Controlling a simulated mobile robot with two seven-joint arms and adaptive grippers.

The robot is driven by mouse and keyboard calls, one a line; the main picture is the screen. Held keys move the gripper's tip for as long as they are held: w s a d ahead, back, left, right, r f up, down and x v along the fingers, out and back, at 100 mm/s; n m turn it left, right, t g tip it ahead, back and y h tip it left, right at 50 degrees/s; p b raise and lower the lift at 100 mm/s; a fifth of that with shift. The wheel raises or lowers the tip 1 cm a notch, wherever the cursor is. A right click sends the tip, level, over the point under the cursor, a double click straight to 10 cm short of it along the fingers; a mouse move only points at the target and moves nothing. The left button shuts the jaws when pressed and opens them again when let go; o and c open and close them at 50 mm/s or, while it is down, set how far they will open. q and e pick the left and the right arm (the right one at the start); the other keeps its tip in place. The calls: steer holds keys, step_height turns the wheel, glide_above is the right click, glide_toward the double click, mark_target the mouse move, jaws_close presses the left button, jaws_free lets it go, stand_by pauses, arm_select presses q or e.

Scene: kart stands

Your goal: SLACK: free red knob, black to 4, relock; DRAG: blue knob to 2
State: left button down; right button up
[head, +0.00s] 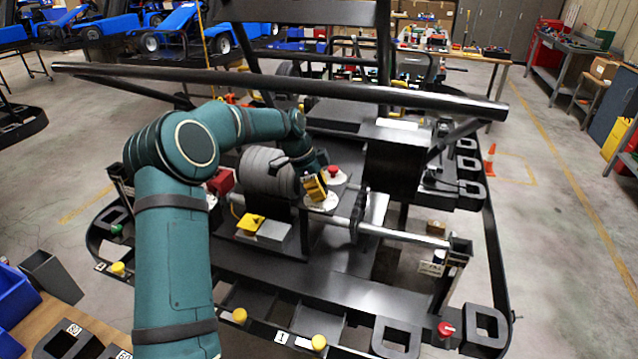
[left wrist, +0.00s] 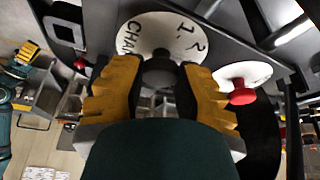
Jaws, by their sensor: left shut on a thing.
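My left gripper (head: 314,188) has yellow fingers and is at the white dials in the middle of the kart. In the left wrist view the gripper (left wrist: 160,82) is shut on a dark, black-looking knob (left wrist: 160,68). This knob sits on a white dial (left wrist: 142,30) lettered "CHA…", with 1 and 2 visible; its other marks are hidden. The red knob (head: 333,170) stands on a second white dial just beyond the gripper. In the left wrist view the red knob (left wrist: 241,92) is right of the fingers, apart from them. I cannot make out a blue knob.
A long dark bar (head: 290,82) crosses above my left arm. A grey motor drum (head: 265,170) is left of the gripper. A shiny axle (head: 405,236) runs to the right. A yellow-topped grey block (head: 262,230) lies nearer. Yellow caps (head: 239,315) line the front frame.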

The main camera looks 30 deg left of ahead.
arm_select(q)
steer(key=m+g+p, duration=0.1)
steer(key=m, duration=0.1)
steer(key=m+g+p, duration=0.1)
steer(key=m+p, duration=0.1)
steer(key=m, duration=0.1)
steer(key=shift+d+f+h, duration=0.1)
steer(key=shift+f+h, duration=0.05)
steer(key=shift+h, duration=0.15)
steer(key=shift+w+f+m+g+p, duration=0.1)
steer(key=shift+m+g+p, duration=0.7)
steer(key=shift+m, duration=1)
steer(key=shift+f, duration=0.1)
steer(key=c, duration=0.7)
jaws_free()
steer(key=shift+o, duration=0.9)
steer(key=shift+r, duration=0.2)
